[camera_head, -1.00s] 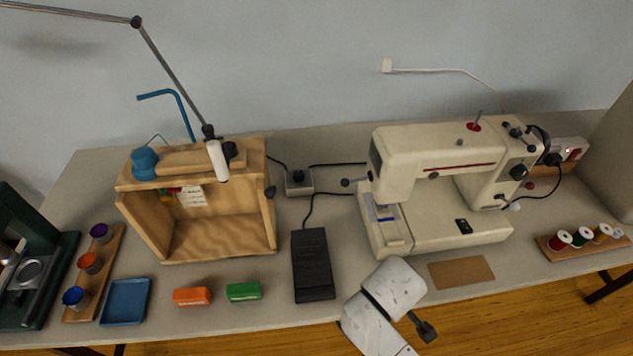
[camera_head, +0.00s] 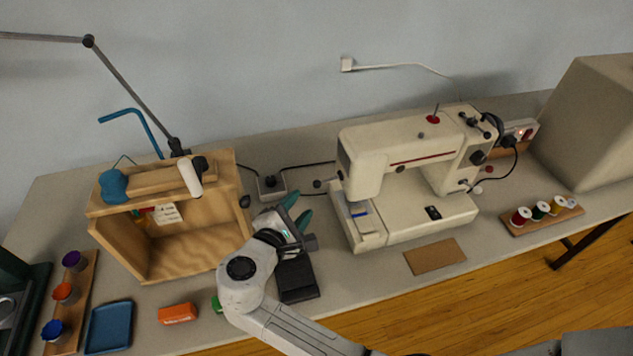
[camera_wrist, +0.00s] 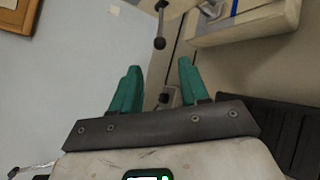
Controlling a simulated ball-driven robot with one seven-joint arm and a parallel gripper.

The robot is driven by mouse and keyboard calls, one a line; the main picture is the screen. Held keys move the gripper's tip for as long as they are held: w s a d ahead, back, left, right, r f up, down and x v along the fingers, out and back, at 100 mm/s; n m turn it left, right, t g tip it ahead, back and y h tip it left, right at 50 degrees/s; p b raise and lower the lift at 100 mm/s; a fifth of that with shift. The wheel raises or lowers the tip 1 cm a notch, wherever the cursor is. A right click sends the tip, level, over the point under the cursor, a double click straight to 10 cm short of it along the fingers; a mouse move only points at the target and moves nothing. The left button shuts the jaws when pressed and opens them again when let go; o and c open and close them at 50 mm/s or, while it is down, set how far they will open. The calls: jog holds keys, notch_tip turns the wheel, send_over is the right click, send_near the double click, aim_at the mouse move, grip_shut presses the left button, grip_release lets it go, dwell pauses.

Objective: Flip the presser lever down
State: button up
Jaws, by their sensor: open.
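The cream sewing machine (camera_head: 405,175) stands on the table, its needle end facing left. The presser lever appears to be the short rod with a dark ball knob (camera_head: 318,184) that sticks out to the left of that end, roughly level. In the wrist view the knob (camera_wrist: 160,43) shows near the top, ahead of the fingertips and apart from them. My gripper (camera_head: 298,208) is left of the machine, above the black foot pedal, with teal fingers spread and nothing between them. The wrist view shows the same open fingers (camera_wrist: 158,80).
A small control box (camera_head: 271,187) with cables sits behind my gripper. The foot pedal (camera_head: 298,280) is partly covered by my arm. A wooden box (camera_head: 190,250) with a lamp stands left. A brown card (camera_head: 434,257) and a thread-spool rack (camera_head: 545,217) lie at right.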

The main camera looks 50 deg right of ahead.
aim_at(315, 187)
jog(key=p+x, duration=0.1)
jog(key=x, duration=0.9)
jog(key=shift+w+d+f, duration=0.1)
jog(key=shift+d, duration=0.25)
grip_shut()
